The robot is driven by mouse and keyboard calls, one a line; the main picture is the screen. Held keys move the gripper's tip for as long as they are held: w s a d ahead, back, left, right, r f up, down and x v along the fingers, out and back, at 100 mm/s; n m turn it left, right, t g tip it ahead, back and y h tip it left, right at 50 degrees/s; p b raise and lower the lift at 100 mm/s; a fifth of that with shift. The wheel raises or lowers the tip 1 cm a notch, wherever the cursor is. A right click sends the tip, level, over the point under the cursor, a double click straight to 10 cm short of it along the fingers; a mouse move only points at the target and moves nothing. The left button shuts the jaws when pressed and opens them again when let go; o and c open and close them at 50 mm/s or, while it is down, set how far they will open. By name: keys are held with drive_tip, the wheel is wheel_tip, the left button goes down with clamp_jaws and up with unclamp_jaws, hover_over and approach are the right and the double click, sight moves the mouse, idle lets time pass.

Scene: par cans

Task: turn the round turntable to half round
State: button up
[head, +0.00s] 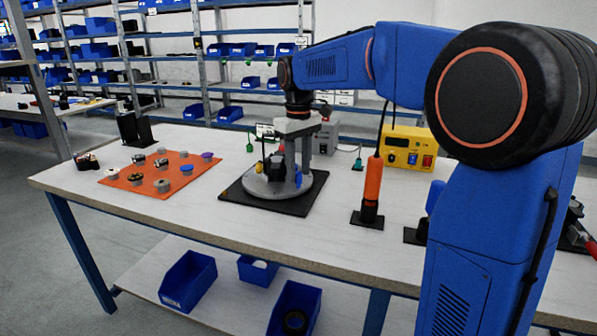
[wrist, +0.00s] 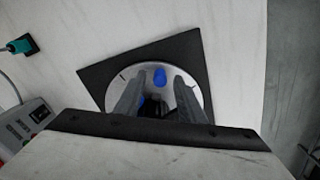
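The round turntable (head: 258,190) is a grey disc on a black square base plate (head: 301,204) in the middle of the bench. A blue peg and dark upright parts stand on it. In the wrist view the disc (wrist: 191,81) shows with the blue peg (wrist: 160,76) near its far side and a dark mark near its rim at the left. My gripper (head: 291,178) points down over the disc. In the wrist view its two grey fingers (wrist: 158,100) stand apart, with a dark part and some blue low between them. I cannot tell whether the fingers touch it.
An orange mat (head: 145,187) with several small round parts lies to the left. An orange-handled tool (head: 372,185) stands upright to the right, with a yellow power unit (head: 408,148) behind it. The bench (head: 215,218) is clear in front of the base plate.

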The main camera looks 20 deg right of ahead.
drive_tip(key=shift+f, duration=0.6)
clamp_jaws()
